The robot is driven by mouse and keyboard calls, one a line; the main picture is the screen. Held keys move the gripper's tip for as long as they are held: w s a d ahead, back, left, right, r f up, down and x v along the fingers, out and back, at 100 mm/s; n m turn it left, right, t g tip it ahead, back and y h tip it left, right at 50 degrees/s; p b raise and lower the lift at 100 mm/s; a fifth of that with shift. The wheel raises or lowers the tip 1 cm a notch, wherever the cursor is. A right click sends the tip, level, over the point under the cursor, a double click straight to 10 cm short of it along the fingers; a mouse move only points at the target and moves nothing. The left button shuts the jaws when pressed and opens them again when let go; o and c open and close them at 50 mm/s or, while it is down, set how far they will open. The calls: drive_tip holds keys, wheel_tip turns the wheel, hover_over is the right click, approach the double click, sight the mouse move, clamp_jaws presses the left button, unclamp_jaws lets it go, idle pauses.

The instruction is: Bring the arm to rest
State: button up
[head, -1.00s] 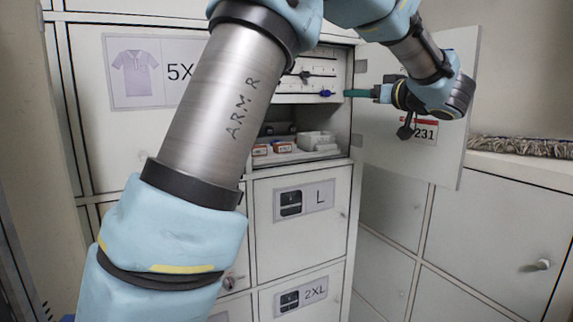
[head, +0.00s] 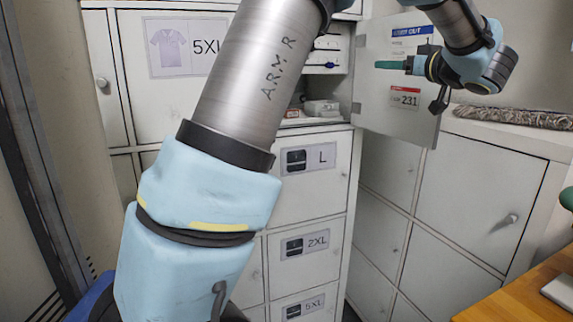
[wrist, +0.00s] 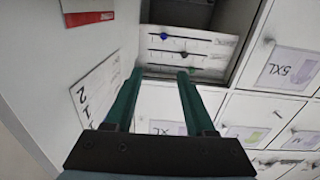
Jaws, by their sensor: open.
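My gripper (head: 390,65) shows at upper right in the head view, its teal fingers pointing left, in front of the open locker door (head: 425,120). In the wrist view my gripper (wrist: 158,76) has its two teal fingers apart with nothing between them. The fingers appear clear of the compartment. My arm covers part of the lockers in the head view.
The open door, marked 231, stands close behind my gripper. White boxes (head: 322,107) sit on the compartment's lower shelf. Closed lockers (head: 310,172) fill the front. A low cabinet (head: 470,190) with a rolled textile (head: 515,116) is at right. A wooden desk (head: 510,300) is at lower right.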

drive_tip(key=w+a+f+m+h, duration=0.5)
drive_tip(key=w+f+h, duration=0.1)
drive_tip(key=w+h, duration=0.1)
drive_tip(key=s+a+f+m+g+h, duration=0.25)
drive_tip(key=a+f+g, duration=0.35)
drive_tip(key=a+f, duration=0.45)
drive_tip(key=s+a+f+n+g+y, duration=0.1)
drive_tip(key=s+a+f+g, duration=0.3)
drive_tip(key=s+a+f, duration=0.4)
drive_tip(key=s+a+f+n+g+y, duration=0.1)
drive_tip(key=s+a+f+g, duration=0.4)
drive_tip(key=s, duration=1)
drive_tip(key=a+f+y, duration=0.1)
drive_tip(key=a+f, duration=0.2)
drive_tip(key=shift+s+a+f+g, duration=0.15)
drive_tip(key=shift+a+f+g, duration=0.15)
drive_tip(key=shift+a+f, duration=0.1)
drive_tip(key=shift+d, duration=0.1)
